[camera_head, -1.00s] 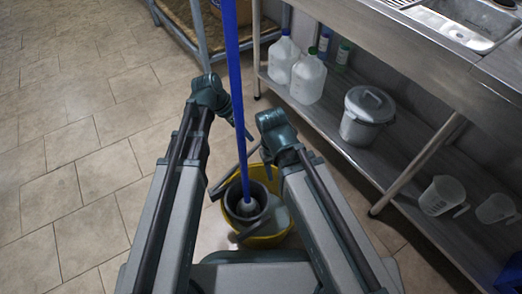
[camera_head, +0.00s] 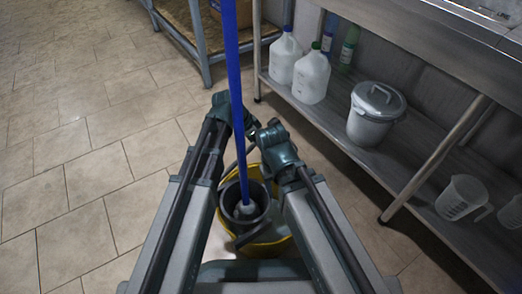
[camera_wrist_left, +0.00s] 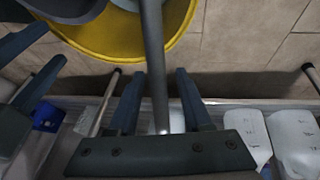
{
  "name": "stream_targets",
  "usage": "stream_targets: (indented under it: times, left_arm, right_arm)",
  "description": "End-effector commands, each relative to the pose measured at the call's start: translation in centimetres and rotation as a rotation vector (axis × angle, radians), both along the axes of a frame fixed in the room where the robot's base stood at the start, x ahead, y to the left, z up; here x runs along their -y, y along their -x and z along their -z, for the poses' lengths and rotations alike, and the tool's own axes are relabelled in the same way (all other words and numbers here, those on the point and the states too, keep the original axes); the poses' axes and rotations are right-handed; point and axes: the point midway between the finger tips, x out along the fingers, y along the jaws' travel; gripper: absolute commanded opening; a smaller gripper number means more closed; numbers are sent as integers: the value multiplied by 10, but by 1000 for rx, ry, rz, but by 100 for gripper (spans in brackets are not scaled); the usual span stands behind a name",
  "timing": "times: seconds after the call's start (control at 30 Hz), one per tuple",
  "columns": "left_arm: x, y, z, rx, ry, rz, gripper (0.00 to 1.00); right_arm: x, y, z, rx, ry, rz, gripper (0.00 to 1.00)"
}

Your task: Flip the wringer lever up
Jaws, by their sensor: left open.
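The yellow mop bucket (camera_head: 283,243) stands on the floor between my arms, with a dark grey wringer (camera_head: 232,204) in it. The wringer lever (camera_wrist_left: 153,60) is a grey bar that runs from the bucket between the fingers of my left gripper (camera_wrist_left: 158,73) in the left wrist view. Those fingers are open, one on each side of the bar; I cannot tell whether they touch it. Two dark fingers at the left of that view look like my right gripper (camera_wrist_left: 52,45), spread apart beside the bucket. In the head view both fingertip pairs are mostly hidden.
A mop with a blue handle (camera_head: 236,90) stands upright in the wringer. A metal shelf at the right holds white jugs (camera_head: 311,76), a lidded grey pail (camera_head: 376,113) and a clear measuring jug (camera_head: 461,197). The tiled floor at the left is clear.

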Motion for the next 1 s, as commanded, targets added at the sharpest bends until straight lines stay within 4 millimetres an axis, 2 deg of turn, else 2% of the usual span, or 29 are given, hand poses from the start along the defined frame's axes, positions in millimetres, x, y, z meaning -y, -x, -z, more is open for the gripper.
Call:
stream_targets:
  times: [0.33,0.37,0.6,0.63,1.0]
  left_arm:
    - [1,0,2,0,0,0,50]
    - [1,0,2,0,0,0,46]
    - [1,0,2,0,0,0,3]
    - [1,0,2,0,0,0,0]
    - [1,0,2,0,0,0,0]
  right_arm:
    - [0,0,2,0,0,0,50]
    - [0,0,2,0,0,0,50]
    - [0,0,2,0,0,0,50]
    - [0,0,2,0,0,0,50]
    - [0,0,2,0,0,0,50]
